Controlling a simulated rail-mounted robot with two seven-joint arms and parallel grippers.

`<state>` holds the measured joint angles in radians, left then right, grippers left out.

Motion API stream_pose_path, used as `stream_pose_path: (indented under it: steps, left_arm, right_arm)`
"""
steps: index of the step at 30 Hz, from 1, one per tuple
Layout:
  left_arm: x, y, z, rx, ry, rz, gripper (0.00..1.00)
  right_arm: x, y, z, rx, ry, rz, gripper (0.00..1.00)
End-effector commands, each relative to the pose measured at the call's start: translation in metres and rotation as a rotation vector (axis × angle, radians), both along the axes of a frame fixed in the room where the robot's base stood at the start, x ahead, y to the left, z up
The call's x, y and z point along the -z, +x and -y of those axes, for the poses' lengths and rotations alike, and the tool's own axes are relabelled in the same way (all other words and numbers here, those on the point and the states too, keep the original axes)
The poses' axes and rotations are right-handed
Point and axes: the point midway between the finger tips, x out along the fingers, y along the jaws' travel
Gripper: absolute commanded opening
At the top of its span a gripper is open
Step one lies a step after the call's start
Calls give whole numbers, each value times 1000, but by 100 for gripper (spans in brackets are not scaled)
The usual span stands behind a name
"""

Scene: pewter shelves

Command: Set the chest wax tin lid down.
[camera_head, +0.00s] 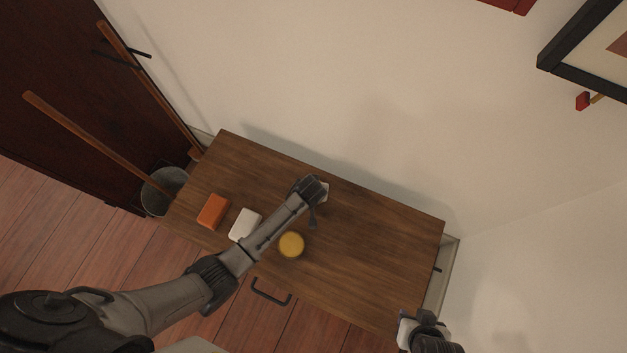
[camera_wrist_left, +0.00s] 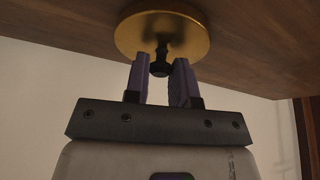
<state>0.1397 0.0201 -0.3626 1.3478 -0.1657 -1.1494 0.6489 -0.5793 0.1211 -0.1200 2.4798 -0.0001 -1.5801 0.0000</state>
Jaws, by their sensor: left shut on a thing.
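The wax tin lid (camera_wrist_left: 130,34) is a round gold disc with a dark knob (camera_wrist_left: 160,66) in the left wrist view. My left gripper (camera_wrist_left: 163,82) is shut on this knob, with a purple finger on each side. The lid is at or close to the brown chest top; I cannot tell whether it touches. In the head view my left gripper (camera_head: 322,190) is over the back middle of the chest top (camera_head: 370,245) and hides the lid. A round yellow tin (camera_head: 291,244) stands nearer the front edge. My right gripper (camera_head: 405,322) is near the chest's front right corner, its jaws unclear.
An orange block (camera_head: 213,211) and a white block (camera_head: 245,225) lie on the left part of the chest top. A grey bucket (camera_head: 163,190) and wooden poles (camera_head: 95,143) stand to the left. The wall (camera_head: 300,80) is behind. The right part of the top is clear.

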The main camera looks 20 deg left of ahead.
Motion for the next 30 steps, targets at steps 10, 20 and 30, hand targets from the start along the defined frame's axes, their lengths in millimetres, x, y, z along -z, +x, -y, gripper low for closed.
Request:
stream_pose_path:
  steps: [10, 20, 30]
  left_arm:
    - [3, 0, 0, 0, 0, -1, 47]
    - [-1, 0, 0, 0, 0, 1, 49]
    - [-54, -20, 5, -1, -1, 1, 49]
  right_arm:
    - [1, 0, -2, 4, 7, 0, 43]
    - [-1, 0, -1, 3, 4, -1, 43]
    - [-26, 0, 1, -4, -5, 0, 43]
